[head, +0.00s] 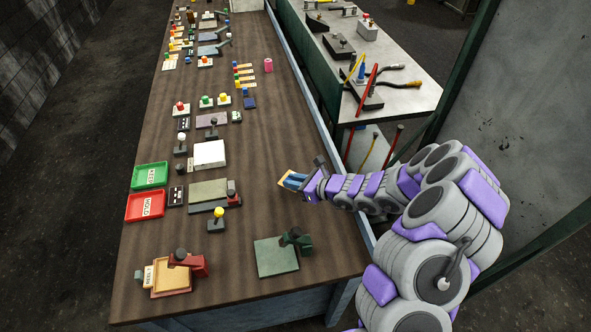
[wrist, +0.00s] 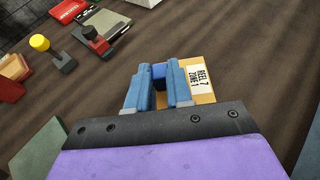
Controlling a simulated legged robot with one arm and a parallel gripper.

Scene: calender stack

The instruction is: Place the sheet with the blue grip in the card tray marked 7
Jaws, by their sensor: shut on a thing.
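My gripper (head: 302,184) is shut on the blue grip (wrist: 159,74) of a tan sheet. The sheet (wrist: 207,92) sticks out beyond the fingers, with a white label reading "REEL 7 ZONE 1". In the head view the sheet (head: 289,176) is above the right part of the brown bench. A shallow tan tray (head: 172,283) with a red clamp stands at the bench's near left corner. A small label (head: 148,275) stands at its left side, too small to read surely. I cannot tell for certain which tray bears the 7.
A green tray (head: 149,175) and a red tray (head: 146,206) lie at the bench's left edge. A green plate with a dark clamp (head: 277,257) lies near the front. A yellow-knobbed block (head: 217,221) stands between. The bench (head: 250,205) is bare around the sheet.

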